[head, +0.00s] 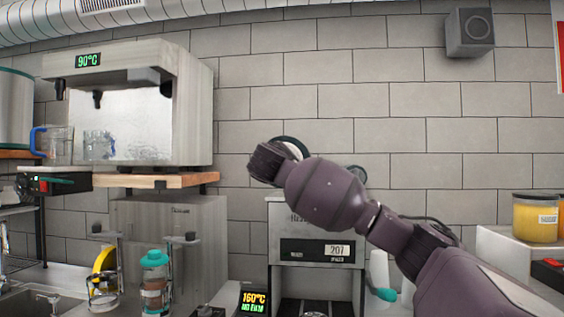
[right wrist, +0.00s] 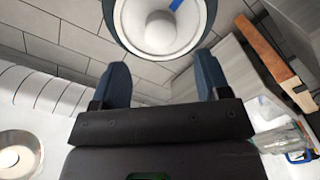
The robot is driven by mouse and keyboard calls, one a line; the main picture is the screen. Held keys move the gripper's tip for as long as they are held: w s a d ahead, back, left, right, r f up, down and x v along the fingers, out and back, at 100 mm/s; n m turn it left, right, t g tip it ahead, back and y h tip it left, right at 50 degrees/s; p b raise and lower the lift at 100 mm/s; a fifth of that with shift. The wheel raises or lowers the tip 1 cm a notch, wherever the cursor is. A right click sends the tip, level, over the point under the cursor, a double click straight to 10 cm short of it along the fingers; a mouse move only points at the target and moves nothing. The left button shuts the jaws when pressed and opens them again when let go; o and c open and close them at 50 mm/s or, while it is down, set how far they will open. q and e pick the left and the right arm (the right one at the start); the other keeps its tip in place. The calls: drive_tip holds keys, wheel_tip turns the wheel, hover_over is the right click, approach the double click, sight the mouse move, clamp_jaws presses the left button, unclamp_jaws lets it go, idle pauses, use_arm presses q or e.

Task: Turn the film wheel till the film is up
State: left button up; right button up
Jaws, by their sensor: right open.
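The cup sealer (head: 317,270) stands against the tiled wall in the head view, with a counter reading 207 on its front. A round white wheel with a dark rim, seemingly the film wheel (head: 292,146), shows above it, partly hidden by my right gripper (head: 264,163). In the right wrist view the white wheel (right wrist: 160,45) has a pale hub and a blue mark and is cut by the top edge. My right gripper's two fingers (right wrist: 162,72) are open, with the wheel just beyond and between their tips; contact is unclear. The film itself cannot be made out. My left gripper is out of view.
A water dispenser (head: 135,75) showing 90°C stands on a wooden shelf (head: 160,181) at left. A 160°C display (head: 254,300) is left of the sealer. A jar of yellow contents (head: 534,218) stands at right. The wall between is clear.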

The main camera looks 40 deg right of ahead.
drive_tip(key=p+x, duration=0.1)
drive_tip(key=x, duration=0.5)
drive_tip(key=shift+w+d, duration=0.25)
